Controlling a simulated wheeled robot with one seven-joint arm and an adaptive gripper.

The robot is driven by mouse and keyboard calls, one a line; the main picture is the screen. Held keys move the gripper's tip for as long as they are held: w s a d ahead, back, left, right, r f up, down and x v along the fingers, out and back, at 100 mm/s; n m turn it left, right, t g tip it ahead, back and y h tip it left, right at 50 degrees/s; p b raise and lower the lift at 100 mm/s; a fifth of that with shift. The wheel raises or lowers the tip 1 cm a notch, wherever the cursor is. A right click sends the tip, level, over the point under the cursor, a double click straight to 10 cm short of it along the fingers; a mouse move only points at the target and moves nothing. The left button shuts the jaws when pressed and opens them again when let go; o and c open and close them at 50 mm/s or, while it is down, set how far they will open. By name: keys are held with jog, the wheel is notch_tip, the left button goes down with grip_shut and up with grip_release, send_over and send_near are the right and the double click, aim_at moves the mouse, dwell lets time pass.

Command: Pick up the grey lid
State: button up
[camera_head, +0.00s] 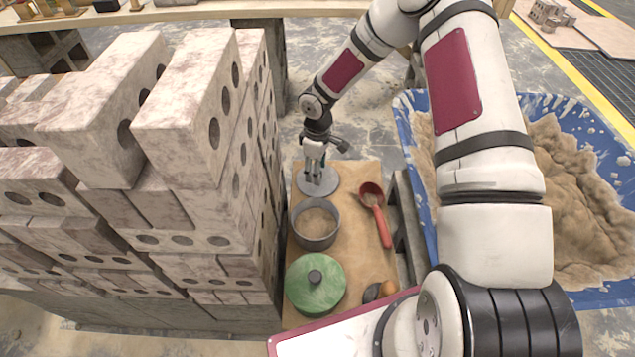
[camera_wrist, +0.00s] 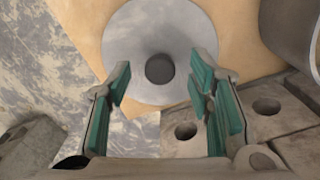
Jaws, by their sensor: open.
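The grey lid (camera_head: 322,187) is a flat round disc lying at the far end of the wooden board in the head view. In the wrist view the grey lid (camera_wrist: 160,30) shows a dark round knob (camera_wrist: 159,68) at its middle. My gripper (camera_head: 315,172) is above the lid in the head view and hides part of it. In the wrist view my gripper (camera_wrist: 158,78) is open, with its green-padded fingers on either side of the knob. I cannot tell how far the fingertips are above the lid.
A grey pot (camera_head: 316,226) stands close in front of the lid. A green lid (camera_head: 303,283) and a red scoop (camera_head: 380,215) share the board (camera_head: 355,262). Stacked bricks (camera_head: 205,205) rise high on the left.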

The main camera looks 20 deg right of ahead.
notch_tip(320, 180, down, 2)
jog(key=shift+r, duration=0.1)
grip_shut()
